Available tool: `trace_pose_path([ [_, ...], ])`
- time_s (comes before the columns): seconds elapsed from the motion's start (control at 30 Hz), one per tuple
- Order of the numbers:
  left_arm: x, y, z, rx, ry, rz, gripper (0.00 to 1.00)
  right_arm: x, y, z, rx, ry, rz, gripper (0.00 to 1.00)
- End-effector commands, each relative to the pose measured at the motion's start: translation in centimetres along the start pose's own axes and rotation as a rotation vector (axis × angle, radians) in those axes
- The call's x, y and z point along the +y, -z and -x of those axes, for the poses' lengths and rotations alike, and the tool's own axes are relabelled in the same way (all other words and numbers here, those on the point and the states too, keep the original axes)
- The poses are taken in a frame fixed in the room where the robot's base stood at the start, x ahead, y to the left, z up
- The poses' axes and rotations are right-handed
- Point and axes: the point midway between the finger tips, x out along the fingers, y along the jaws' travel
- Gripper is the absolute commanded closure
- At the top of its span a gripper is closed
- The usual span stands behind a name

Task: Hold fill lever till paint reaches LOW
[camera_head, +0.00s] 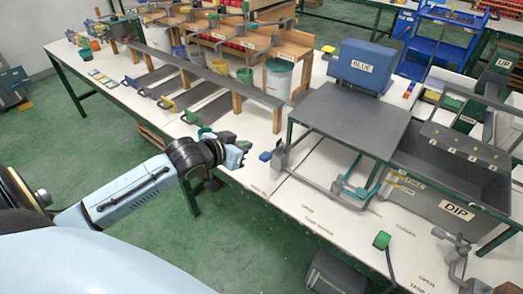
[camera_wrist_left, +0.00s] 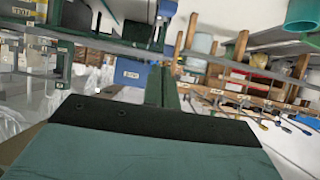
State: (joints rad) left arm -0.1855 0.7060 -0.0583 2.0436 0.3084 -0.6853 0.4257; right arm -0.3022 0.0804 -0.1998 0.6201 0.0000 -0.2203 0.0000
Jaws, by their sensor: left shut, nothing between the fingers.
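My left gripper (camera_head: 238,152) is shut and empty, held over the near edge of the long white table. A lever with a blue knob (camera_head: 265,156) stands just right of it, apart from the fingertips. A lever with a green knob (camera_head: 382,240) stands at the table's front. I cannot tell which lever is the fill lever. The grey DIP tank (camera_head: 435,205) is at the right, with small yellow tags on its left side, too small to read surely. No paint level can be made out. My right gripper is not in view.
A grey flat plate on a frame (camera_head: 350,118) stands left of the tank. A blue box marked BLUE (camera_head: 365,65) is behind it; it also shows in the left wrist view (camera_wrist_left: 131,74). Paint buckets and a wooden rack line the table's back. Green floor is open at left.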

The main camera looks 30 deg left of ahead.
Motion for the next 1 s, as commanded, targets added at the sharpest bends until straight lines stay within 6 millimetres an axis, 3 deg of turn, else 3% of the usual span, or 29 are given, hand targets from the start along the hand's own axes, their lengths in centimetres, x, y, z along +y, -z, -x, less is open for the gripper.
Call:
trace_pose_path([
  [0.33,0.0,0.0,-0.1,0.001,0.000,0.000,1.00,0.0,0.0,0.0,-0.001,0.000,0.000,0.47],
  [0.47,0.0,0.0,-1.0,0.002,0.001,0.001,1.00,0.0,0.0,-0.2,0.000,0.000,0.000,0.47],
  [1.0,0.0,0.1,-10.4,0.002,0.001,0.001,1.00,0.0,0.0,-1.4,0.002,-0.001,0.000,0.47],
])
